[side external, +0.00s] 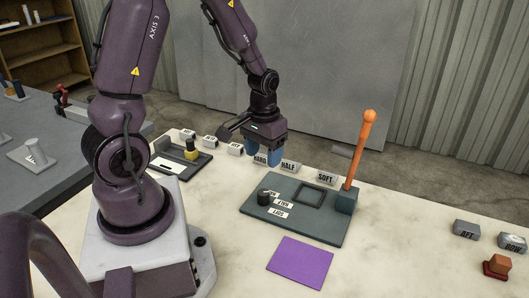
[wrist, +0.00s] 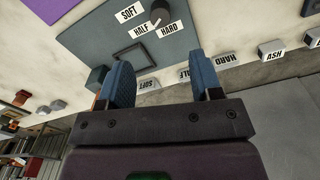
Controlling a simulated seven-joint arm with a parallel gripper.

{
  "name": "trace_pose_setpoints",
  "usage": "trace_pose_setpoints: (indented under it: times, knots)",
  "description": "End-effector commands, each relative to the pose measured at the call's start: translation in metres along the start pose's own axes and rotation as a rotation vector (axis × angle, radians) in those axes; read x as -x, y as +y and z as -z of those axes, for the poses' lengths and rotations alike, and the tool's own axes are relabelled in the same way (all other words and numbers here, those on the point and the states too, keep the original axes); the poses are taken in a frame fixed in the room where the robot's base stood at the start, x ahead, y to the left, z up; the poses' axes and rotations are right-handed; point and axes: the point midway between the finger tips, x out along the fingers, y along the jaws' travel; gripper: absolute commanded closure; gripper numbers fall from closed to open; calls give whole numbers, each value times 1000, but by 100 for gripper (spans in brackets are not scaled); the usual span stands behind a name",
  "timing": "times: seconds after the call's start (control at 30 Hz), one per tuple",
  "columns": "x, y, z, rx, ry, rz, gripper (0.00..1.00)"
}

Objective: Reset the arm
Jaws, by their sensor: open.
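My gripper (side external: 277,160) is open and empty. It hangs above the back left of the dark green board (side external: 312,232), near the HARD and HALF blocks. In the wrist view, the two blue fingers of my gripper (wrist: 163,85) stand apart with nothing between them. My purple arm reaches up and over from the base at left.
The board holds a dark knob (side external: 264,198), a square outline and a teal block (side external: 344,201) with a tall orange lever (side external: 362,150) standing upright. A purple mat (side external: 300,262) lies in front. Labelled blocks line the back edge; AFT (side external: 467,229) stands right.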

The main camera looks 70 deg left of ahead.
Motion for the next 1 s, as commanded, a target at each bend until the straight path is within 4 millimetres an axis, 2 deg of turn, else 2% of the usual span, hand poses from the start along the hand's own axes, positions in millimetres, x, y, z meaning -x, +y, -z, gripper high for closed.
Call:
trace_pose_setpoints:
  times: [0.07, 0.17, 0.27, 0.47, 0.7, 0.83, 1.0]
  knots:
    - [0, 0, -2, -5, -12, 1, 41]
    - [3, -1, -19, -21, -75, 5, 41]
    - [26, 5, -28, -61, -62, 4, 41]
    - [88, 29, -53, -190, 41, -5, 41]
    - [154, 55, -95, -361, 239, -46, 41]
    - [179, 64, -115, -435, 350, -79, 41]
    - [200, 71, -128, -492, 458, -119, 41]
